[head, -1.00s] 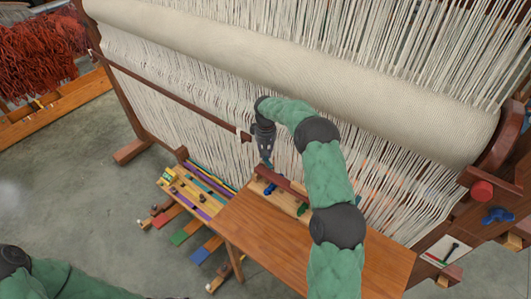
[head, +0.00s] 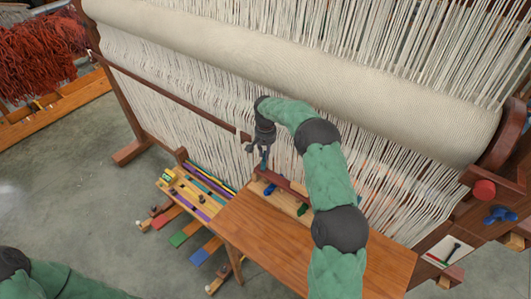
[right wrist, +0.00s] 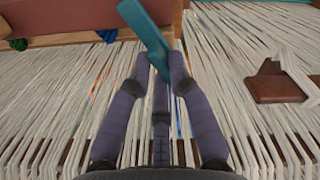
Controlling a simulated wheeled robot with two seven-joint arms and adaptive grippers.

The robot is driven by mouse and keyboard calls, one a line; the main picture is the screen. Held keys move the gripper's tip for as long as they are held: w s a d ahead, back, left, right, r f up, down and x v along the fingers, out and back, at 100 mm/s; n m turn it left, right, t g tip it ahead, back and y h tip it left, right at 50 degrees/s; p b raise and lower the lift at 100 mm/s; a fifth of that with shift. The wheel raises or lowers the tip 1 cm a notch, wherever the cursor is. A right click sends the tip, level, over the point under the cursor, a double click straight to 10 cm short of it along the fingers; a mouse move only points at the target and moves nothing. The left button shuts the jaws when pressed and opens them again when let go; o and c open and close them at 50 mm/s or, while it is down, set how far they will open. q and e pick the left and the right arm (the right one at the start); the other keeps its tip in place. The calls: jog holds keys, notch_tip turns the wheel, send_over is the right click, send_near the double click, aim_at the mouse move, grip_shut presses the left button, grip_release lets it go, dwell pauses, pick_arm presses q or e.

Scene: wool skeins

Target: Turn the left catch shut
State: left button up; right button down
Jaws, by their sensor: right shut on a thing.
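My right gripper (head: 258,150) is in front of the loom's white warp threads, above the far edge of the wooden table. In the right wrist view its fingertips (right wrist: 160,64) are closed on a flat teal bar (right wrist: 145,25), which slants up to the top edge of the picture. The bar shows small below the gripper in the head view (head: 264,163). I take it for the left catch, but its mounting is hidden. My left arm shows at the bottom left; its gripper is out of the picture.
A red-brown rail (head: 284,184) with a blue piece (head: 270,189) and a green piece (head: 303,209) lies by the table's (head: 290,250) far edge. A brown wooden block (right wrist: 275,85) is close right of the fingers. Coloured pedals (head: 185,232) stand left of the table.

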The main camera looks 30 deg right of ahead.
jog(key=shift+r, duration=0.1)
dwell(0.3)
jog(key=c, duration=1.1)
grip_release()
jog(key=shift+c, duration=0.2)
notch_tip(320, 180, up, 12)
